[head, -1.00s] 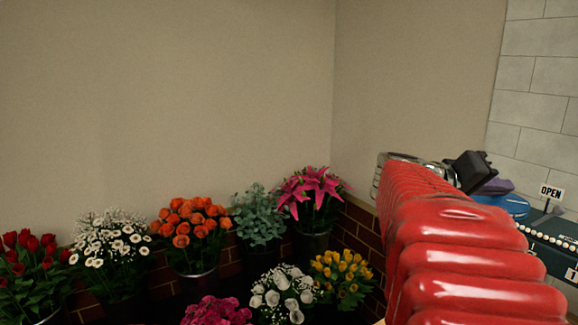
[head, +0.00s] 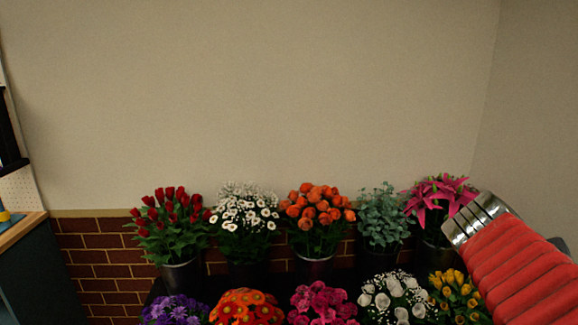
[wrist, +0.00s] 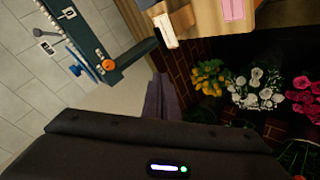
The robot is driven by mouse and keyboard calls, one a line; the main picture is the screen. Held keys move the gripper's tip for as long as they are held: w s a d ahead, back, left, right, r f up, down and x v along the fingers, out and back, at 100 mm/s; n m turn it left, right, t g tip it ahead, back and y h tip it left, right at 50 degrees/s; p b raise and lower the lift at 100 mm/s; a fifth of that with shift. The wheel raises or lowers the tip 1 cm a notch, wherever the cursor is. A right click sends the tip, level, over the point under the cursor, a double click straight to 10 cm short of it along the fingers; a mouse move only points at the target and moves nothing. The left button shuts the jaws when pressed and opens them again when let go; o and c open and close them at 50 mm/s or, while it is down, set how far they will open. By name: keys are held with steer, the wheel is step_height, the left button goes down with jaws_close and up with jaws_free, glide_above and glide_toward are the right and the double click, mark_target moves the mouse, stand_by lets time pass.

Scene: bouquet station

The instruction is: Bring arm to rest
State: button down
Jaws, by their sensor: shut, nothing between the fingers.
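My arm's red ribbed sleeve with a metal band reaches in from the lower right of the head view, in front of the flower display. The gripper end is mostly hidden behind it there. In the wrist view my gripper (wrist: 158,95) shows as purple fingers beyond its dark grey housing. The fingers are together with nothing seen between them. They hang in the air, apart from the flowers.
Buckets of red tulips (head: 170,215), white daisies (head: 243,215), orange roses (head: 317,210), eucalyptus (head: 383,218) and pink lilies (head: 440,200) stand along a brick-based wall (head: 100,260). A teal counter (wrist: 128,58) and a wooden surface (wrist: 205,15) show in the wrist view.

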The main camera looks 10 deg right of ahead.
steer(key=a+f+n+t+y, duration=0.1)
steer(key=a+f+n+y, duration=0.1)
steer(key=a, duration=0.9)
steer(key=w+a+f+n+t+y, duration=0.1)
steer(key=a+f+y, duration=0.3)
steer(key=a, duration=0.7)
steer(key=w+a+f+n+t+y, duration=0.1)
steer(key=a+f+n+t+y, duration=0.1)
steer(key=a, duration=0.9)
step_height(320, 180, down, 4)
steer(key=shift+r+n+t+y, duration=0.2)
steer(key=shift+n+t+y, duration=0.2)
steer(key=shift+n+y, duration=0.6)
